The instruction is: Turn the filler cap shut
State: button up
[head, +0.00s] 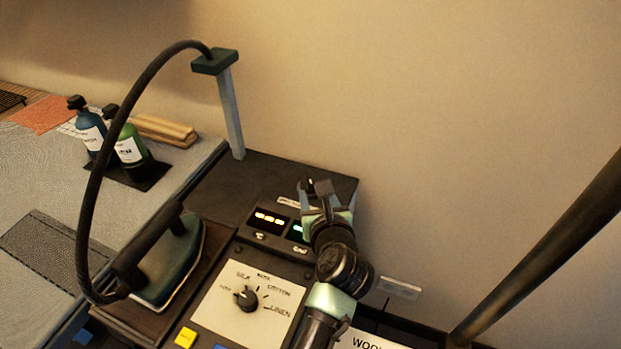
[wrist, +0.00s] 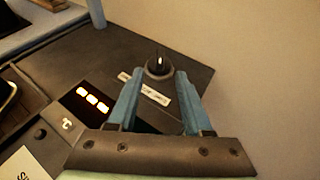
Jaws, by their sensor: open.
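The filler cap (wrist: 159,67) is a round black knob with a pale mark on top, on the dark rear deck of the steam station. In the wrist view it sits just beyond and between my gripper's fingertips (wrist: 157,76). A finger stands to each side of it, with a gap. In the head view my gripper (head: 314,192) is over the right rear of the station and mostly hides the cap. My gripper is open and holds nothing. A white label strip (wrist: 155,94) lies on the deck in front of the cap; its text is unreadable.
An iron (head: 172,262) rests at the station's left, its black hose arching to a post (head: 231,110). The dial panel (head: 247,300) is in front, with a lit display (head: 271,219) behind it. Two bottles (head: 128,150) stand further left. A wall is close behind.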

aim_at(310, 179)
jog(key=b+x, duration=0.2)
jog(key=x, duration=0.6)
jog(key=shift+w, duration=0.35)
grip_shut()
